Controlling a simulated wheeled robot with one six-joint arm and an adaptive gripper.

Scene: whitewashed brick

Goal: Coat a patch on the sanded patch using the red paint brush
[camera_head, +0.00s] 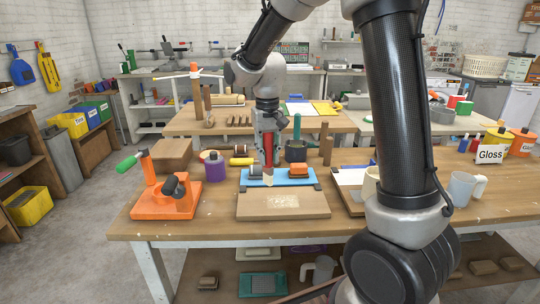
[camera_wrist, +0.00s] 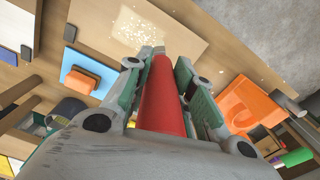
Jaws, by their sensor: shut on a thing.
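My gripper (camera_head: 267,142) is shut on the red paint brush (camera_head: 268,150), which hangs with its bristles down over the workbench. In the wrist view the red handle (camera_wrist: 163,105) lies between the two fingers, and its far end points toward the board. The wooden board (camera_head: 283,204) lies flat at the front of the bench. The pale sanded patch (camera_head: 284,201) is on its top and also shows in the wrist view (camera_wrist: 138,28). The brush tip appears near the board's back edge, by a blue tray (camera_head: 295,181); contact cannot be told.
An orange clamp-like tool (camera_head: 168,204) stands left, with a purple can (camera_head: 215,169) behind it. An orange block (camera_head: 299,169) sits on the blue tray. A clipboard (camera_head: 351,178), a clear mug (camera_head: 463,187) and a "Gloss" sign (camera_head: 489,155) are right.

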